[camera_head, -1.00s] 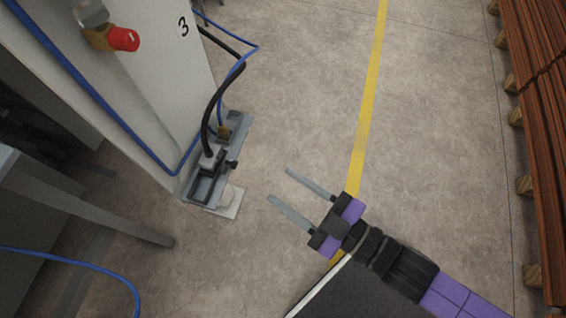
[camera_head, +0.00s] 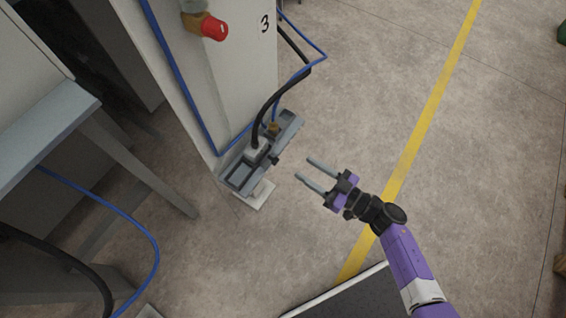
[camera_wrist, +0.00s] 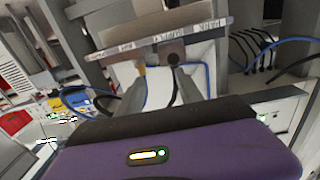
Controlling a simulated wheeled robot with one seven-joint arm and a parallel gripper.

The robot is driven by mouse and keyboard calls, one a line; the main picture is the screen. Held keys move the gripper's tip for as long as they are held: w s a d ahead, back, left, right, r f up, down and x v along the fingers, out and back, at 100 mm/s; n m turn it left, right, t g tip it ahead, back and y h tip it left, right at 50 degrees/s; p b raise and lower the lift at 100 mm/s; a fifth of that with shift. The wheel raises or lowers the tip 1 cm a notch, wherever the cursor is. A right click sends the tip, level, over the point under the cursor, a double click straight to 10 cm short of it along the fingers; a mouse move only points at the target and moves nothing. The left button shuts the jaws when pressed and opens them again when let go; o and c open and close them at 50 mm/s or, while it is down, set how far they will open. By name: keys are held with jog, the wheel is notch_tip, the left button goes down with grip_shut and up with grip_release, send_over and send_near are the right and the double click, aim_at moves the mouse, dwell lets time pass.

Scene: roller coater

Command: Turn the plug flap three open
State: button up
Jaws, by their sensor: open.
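A grey plug panel (camera_head: 287,128) sits low at the foot of the white post marked 3. The wrist view shows a labelled bar (camera_wrist: 165,45) beyond the purple gripper body.
The white post (camera_head: 240,70) carries a red knob (camera_head: 214,28) and blue and black cables. A grey table (camera_head: 45,135) stands at left, with a blue cable below it. The floor right of the panel is clear, with a yellow line (camera_head: 425,135).

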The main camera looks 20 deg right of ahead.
jog(key=w+a+m+y, duration=0.1)
jog(key=w+a, duration=0.4)
jog(key=a, duration=0.1)
jog(key=shift+f+g, duration=0.25)
jog(key=shift+g, duration=0.15)
grip_shut()
